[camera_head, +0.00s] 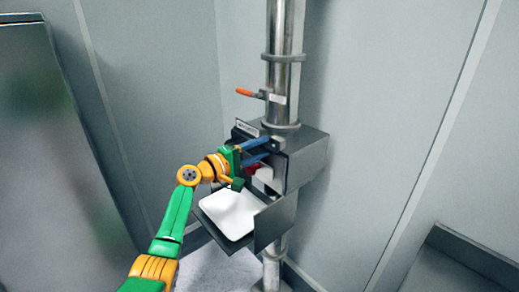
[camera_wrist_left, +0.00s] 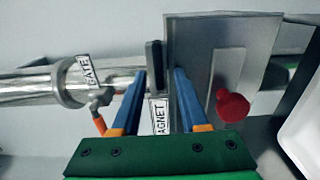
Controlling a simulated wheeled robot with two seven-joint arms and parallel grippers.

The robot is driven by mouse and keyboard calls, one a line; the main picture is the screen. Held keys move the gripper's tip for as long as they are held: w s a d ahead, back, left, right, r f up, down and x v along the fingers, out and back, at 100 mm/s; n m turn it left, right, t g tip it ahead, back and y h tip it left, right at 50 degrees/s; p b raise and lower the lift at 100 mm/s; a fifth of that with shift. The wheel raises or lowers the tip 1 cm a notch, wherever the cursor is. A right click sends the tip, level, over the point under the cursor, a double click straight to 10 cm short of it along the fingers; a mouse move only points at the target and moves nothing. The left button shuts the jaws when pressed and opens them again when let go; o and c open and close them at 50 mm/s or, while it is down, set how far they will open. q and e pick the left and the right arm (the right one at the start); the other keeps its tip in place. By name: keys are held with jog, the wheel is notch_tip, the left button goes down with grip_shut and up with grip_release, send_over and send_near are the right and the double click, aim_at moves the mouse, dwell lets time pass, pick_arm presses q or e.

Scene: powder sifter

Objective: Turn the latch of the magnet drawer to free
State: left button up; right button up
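The magnet drawer housing (camera_head: 308,160) is a grey metal box on the vertical pipe. In the left wrist view its grey front plate (camera_wrist_left: 197,50) carries a red knob (camera_wrist_left: 233,106), and a MAGNET label (camera_wrist_left: 158,116) sits beside it. A dark upright bar (camera_wrist_left: 153,56), which looks like the latch, stands at the plate's edge. My left gripper (camera_head: 269,148) is at the housing's front. In the left wrist view its blue fingers (camera_wrist_left: 160,72) are apart, with the dark bar between or just beyond their tips; contact cannot be told. My right gripper is not in view.
An orange-handled lever (camera_head: 250,92) with a GATE label (camera_wrist_left: 86,70) sits on the pipe (camera_head: 284,100) above the housing. A tray (camera_head: 274,222) with a white lining is below the gripper. Grey walls stand behind, and a metal cabinet (camera_head: 45,130) is at left.

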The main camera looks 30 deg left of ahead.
pick_arm(q)
jog(key=b+v, duration=0.2)
jog(key=v, duration=0.5)
dwell(0.3)
